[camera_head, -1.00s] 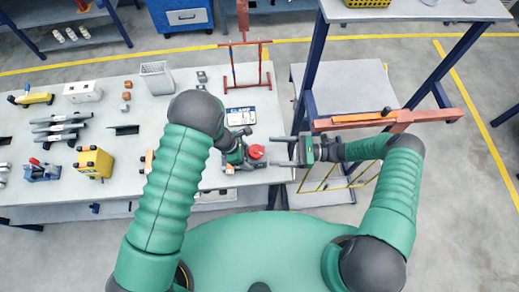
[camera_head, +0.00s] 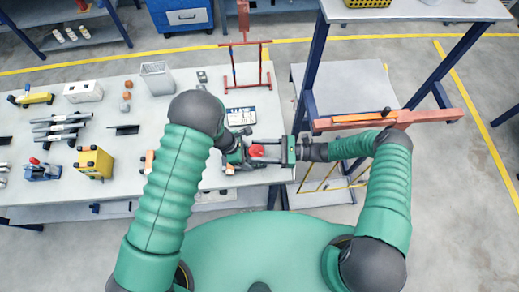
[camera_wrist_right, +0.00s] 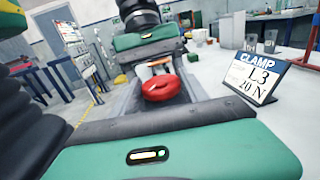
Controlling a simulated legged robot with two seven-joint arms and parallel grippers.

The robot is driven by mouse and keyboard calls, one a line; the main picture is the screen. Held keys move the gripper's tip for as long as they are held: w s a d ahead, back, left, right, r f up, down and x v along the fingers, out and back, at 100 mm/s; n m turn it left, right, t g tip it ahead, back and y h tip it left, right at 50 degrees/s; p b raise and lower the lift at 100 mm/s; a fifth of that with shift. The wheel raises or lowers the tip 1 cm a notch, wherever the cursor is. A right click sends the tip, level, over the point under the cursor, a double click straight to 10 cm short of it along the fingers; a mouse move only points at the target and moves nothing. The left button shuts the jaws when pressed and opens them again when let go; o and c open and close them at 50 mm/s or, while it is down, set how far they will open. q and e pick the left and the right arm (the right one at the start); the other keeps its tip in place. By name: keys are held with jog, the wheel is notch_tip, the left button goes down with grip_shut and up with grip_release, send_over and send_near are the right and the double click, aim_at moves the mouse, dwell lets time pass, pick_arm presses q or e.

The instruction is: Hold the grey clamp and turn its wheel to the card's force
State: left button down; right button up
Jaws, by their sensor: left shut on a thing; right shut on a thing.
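The red wheel (camera_head: 257,150) of the clamp is at the table's front right corner. My right gripper (camera_head: 263,151) reaches in from the right and is shut on the wheel, which also shows between its fingers in the right wrist view (camera_wrist_right: 162,88). My left gripper (camera_head: 235,157) is shut on the clamp's body, left of the wheel. The grey body is mostly hidden by the left gripper and arm. The card (camera_head: 240,117) stands just behind; in the right wrist view the card (camera_wrist_right: 256,78) reads CLAMP, L3, 20 N.
A red rack frame (camera_head: 246,65) stands behind the card. A blue-legged stand with a red bar (camera_head: 430,117) is close behind my right arm.

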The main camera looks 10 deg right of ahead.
jog(key=shift+c, duration=1.3)
jog(key=m+t, duration=0.1)
jog(key=t, duration=0.1)
jog(key=m+t+h, duration=0.1)
jog(key=m+t, duration=0.1)
jog(key=t, duration=0.1)
jog(key=shift+s+a+m, duration=0.15)
jog(key=shift+s+m, duration=0.15)
jog(key=shift+s, duration=0.1)
jog(key=shift+s+a+m+t+h, duration=0.15)
jog(key=shift+s+m+t+h, duration=0.1)
jog(key=shift+m+t+h, duration=0.4)
jog(key=o, duration=1.4)
jog(key=shift+n, duration=0.25)
